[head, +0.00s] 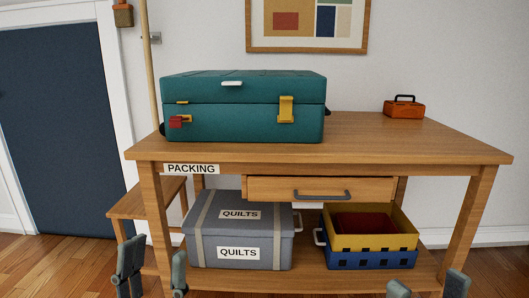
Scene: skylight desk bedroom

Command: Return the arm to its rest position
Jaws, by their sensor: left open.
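My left gripper (154,270) shows at the bottom left edge, its two grey fingers apart with nothing between them. It is in front of the table's lower left part, left of the grey quilts box. My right gripper (427,286) shows only as two grey fingertips, apart, at the bottom right edge. No object shows between them. The rest of both arms is out of view.
A wooden table (455,150) bears a teal case (245,122) and an orange toolbox (404,110). Its drawer (280,189) appears slightly out. Below are a grey quilts box (270,235) and a yellow-and-blue crate (370,243). A wooden stool (130,206) stands left.

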